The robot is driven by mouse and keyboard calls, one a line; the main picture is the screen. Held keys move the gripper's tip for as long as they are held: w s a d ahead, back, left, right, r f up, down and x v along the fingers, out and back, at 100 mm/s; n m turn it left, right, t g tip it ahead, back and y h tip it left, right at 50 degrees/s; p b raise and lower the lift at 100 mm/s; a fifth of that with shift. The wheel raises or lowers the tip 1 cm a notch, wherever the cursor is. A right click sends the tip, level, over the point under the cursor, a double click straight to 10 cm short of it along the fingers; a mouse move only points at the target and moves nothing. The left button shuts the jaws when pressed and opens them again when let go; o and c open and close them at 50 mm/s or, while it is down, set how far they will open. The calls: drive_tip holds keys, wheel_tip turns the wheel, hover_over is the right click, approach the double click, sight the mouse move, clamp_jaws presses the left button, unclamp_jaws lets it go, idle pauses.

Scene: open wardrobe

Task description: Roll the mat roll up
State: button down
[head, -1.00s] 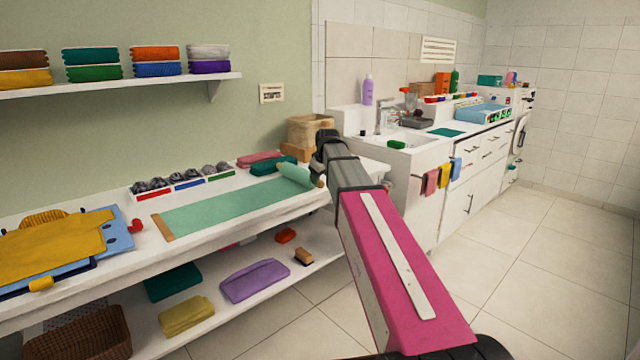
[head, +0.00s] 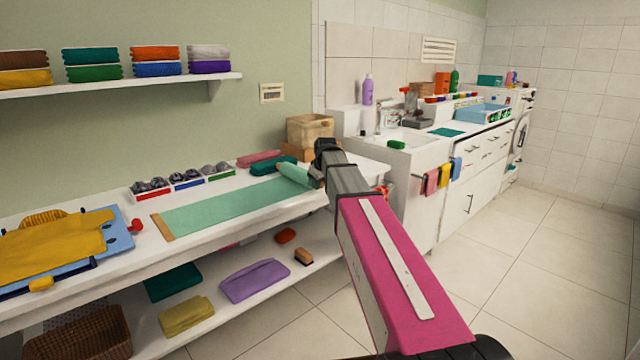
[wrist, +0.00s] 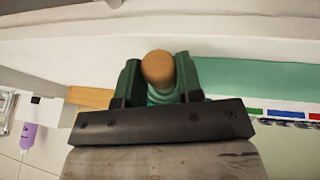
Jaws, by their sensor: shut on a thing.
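The green mat (head: 235,206) lies mostly flat along the white table, with a wooden strip (head: 163,227) at its left end. Its right end is a small roll (head: 294,176) around a wooden rod. My gripper (head: 318,172) is at the right end of this roll, partly hidden by my arm in the head view. In the wrist view, the round tan rod end (wrist: 158,67) sits between the two green fingers of my gripper (wrist: 157,80), which is shut on it. The flat mat (wrist: 250,75) stretches away to the right there.
Folded teal and pink cloths (head: 260,158) and a wooden box (head: 310,130) lie behind the roll. A divided tray of dark rolled items (head: 182,179) stands behind the mat. A yellow garment on a blue board (head: 60,245) lies to the left.

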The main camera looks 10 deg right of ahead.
drive_tip(key=s+a, duration=0.9)
drive_tip(key=a, duration=0.5)
drive_tip(key=s+a, duration=1)
drive_tip(key=a, duration=0.5)
drive_tip(key=s+a, duration=1)
drive_tip(key=a, duration=0.4)
drive_tip(key=shift+s+a, duration=0.15)
drive_tip(key=shift+a, duration=0.05)
drive_tip(key=c, duration=0.8)
unclamp_jaws()
drive_tip(key=shift+s+r, duration=0.1)
drive_tip(key=v, duration=1)
drive_tip(key=shift+s+r, duration=0.1)
drive_tip(key=shift+r, duration=0.2)
